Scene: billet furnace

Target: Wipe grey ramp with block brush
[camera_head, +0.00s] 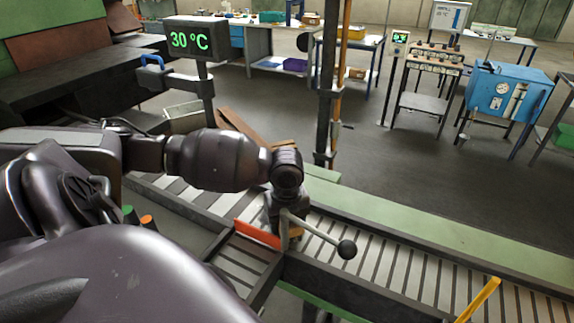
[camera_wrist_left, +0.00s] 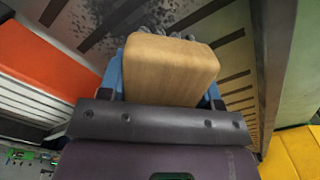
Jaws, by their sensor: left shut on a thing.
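The block brush (camera_wrist_left: 170,65) has a pale wooden back, with grey bristles just showing at its far edge in the left wrist view. My left gripper (camera_wrist_left: 165,85) is shut on it, with a blue finger at either side. In the head view a small piece of the brush (camera_head: 296,231) shows below my left gripper (camera_head: 283,215). The grey ramp (camera_wrist_left: 205,20) lies beyond the brush, with dark slots and a patch of black specks. Whether the bristles touch it is hidden. My right gripper is not in view.
A lever with a black knob (camera_head: 347,249) sticks out beside my left gripper. An orange-red bar (camera_head: 257,234) is close on its left. A slatted track (camera_head: 400,274) runs to the lower right, past a yellow bar (camera_head: 478,300). A dark post (camera_head: 325,90) stands behind.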

